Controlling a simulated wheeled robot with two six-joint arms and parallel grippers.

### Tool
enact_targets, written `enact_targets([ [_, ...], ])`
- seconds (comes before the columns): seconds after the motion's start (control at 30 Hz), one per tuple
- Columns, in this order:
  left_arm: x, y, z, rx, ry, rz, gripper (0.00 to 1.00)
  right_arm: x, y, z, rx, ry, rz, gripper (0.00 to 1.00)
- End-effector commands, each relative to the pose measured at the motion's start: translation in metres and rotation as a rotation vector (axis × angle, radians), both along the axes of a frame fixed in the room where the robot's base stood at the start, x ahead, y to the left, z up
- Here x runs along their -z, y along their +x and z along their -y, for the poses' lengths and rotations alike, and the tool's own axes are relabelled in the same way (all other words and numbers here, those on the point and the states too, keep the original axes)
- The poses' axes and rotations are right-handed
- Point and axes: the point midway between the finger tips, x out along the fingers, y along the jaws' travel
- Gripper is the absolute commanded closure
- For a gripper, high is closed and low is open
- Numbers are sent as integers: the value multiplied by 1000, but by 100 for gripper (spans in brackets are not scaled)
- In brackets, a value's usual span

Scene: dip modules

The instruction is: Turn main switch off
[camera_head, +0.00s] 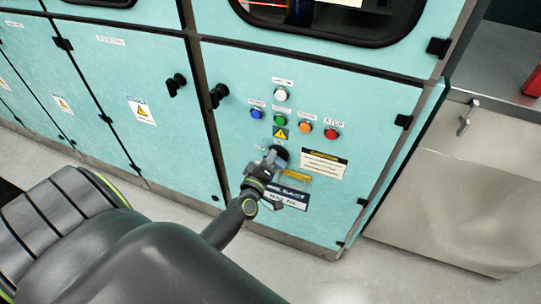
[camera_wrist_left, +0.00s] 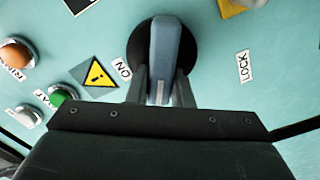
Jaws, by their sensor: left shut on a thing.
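The main switch (camera_head: 281,153) is a round black rotary base on the turquoise cabinet door, below the row of coloured buttons. In the left wrist view its grey-blue handle (camera_wrist_left: 166,45) stands across the black disc. My left gripper (camera_head: 270,162) is at the switch, with its fingers on both sides of the handle, shut on it. An ON label (camera_wrist_left: 122,70) is left of the handle and a LOCK label (camera_wrist_left: 243,67) is right of it in the left wrist view. The gripper partly hides the switch in the head view. My right gripper is not in view.
White (camera_head: 281,95), blue (camera_head: 257,114), green (camera_head: 280,121), orange (camera_head: 305,126) and red (camera_head: 331,133) buttons sit above the switch. A yellow-headed notice (camera_head: 323,165) is to its right. Black door handles (camera_head: 219,95) stick out at left. Grey floor lies in front.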

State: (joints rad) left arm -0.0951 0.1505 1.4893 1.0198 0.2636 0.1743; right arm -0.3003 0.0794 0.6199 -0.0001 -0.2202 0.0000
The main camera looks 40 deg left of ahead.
Motion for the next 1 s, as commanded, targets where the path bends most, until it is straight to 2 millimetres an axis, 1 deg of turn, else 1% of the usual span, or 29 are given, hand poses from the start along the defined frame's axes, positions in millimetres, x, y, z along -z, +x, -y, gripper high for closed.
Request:
enact_targets([
  [0.03, 3, -1, -1, 0, -44, 9, 100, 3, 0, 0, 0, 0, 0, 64],
  [0.2, 6, -1, -2, 0, -195, 45, 100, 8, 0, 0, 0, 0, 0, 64],
  [0.5, 10, -1, -3, 1, -409, 96, 100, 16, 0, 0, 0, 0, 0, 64],
  [0.7, 11, -1, -3, 0, -495, 117, 100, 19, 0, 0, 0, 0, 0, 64],
  [1.0, 11, -1, -3, 0, -546, 129, 100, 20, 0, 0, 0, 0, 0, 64],
])
